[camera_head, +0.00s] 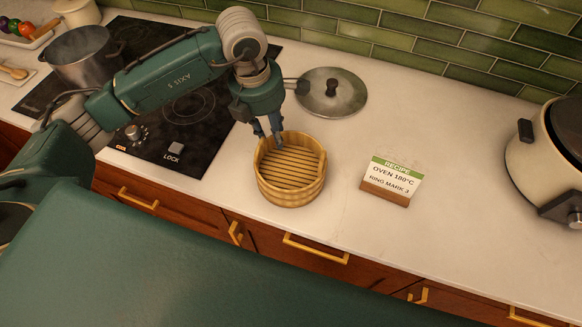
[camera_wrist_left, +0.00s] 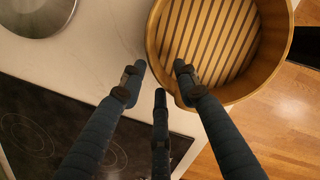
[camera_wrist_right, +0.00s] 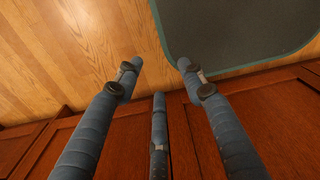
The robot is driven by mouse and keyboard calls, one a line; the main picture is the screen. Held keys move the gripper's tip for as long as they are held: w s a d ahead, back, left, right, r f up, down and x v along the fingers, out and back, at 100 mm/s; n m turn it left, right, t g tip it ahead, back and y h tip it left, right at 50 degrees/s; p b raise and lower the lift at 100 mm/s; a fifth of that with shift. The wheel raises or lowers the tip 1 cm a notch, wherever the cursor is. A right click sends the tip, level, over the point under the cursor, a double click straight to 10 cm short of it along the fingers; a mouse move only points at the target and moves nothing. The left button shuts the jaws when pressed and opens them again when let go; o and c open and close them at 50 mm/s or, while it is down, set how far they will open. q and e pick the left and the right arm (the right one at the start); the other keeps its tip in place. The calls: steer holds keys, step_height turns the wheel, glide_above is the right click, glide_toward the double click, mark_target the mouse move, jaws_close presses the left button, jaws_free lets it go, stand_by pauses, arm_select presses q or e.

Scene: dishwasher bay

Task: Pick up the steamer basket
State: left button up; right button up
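The steamer basket (camera_head: 290,193) is a round, light wooden basket with a slatted bottom, standing upright and empty on the white counter. My left gripper (camera_head: 268,138) is over the basket's back-left rim, fingers pointing down. In the left wrist view the basket (camera_wrist_left: 215,40) is at the upper right. There the left gripper (camera_wrist_left: 160,75) is open, one finger over the basket's wall and the others outside it; I cannot tell whether any finger touches. My right gripper (camera_wrist_right: 158,75) is open and empty, facing the wood floor and red-brown cabinet fronts, away from the basket.
A recipe card on a wooden stand (camera_head: 391,181) stands right of the basket. A metal lid (camera_head: 331,98) lies behind it. A black cooktop (camera_head: 185,105) with a pot (camera_head: 83,58) is left. A large cooker (camera_head: 545,160) is far right. Counter between card and cooker is clear.

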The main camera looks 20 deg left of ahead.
mark_target(275, 146)
arm_select(q)
steer(key=shift+w+f+p, duration=0.2)
steer(key=shift+f+p, duration=0.25)
steer(key=shift+f, duration=1.15)
steer(key=shift+w, duration=0.1)
steer(key=shift+c, duration=0.3)
jaws_close()
arm_select(e)
steer(key=shift+w+d+r, duration=0.3)
steer(key=shift+w+r, duration=0.05)
steer(key=shift+r, duration=0.15)
steer(key=shift+w+d+r, duration=0.3)
steer(key=shift+w+r, duration=0.05)
steer(key=shift+r, duration=0.15)
arm_select(q)
steer(key=shift+r, duration=0.1)
arm_select(e)
steer(key=shift+f, duration=0.1)
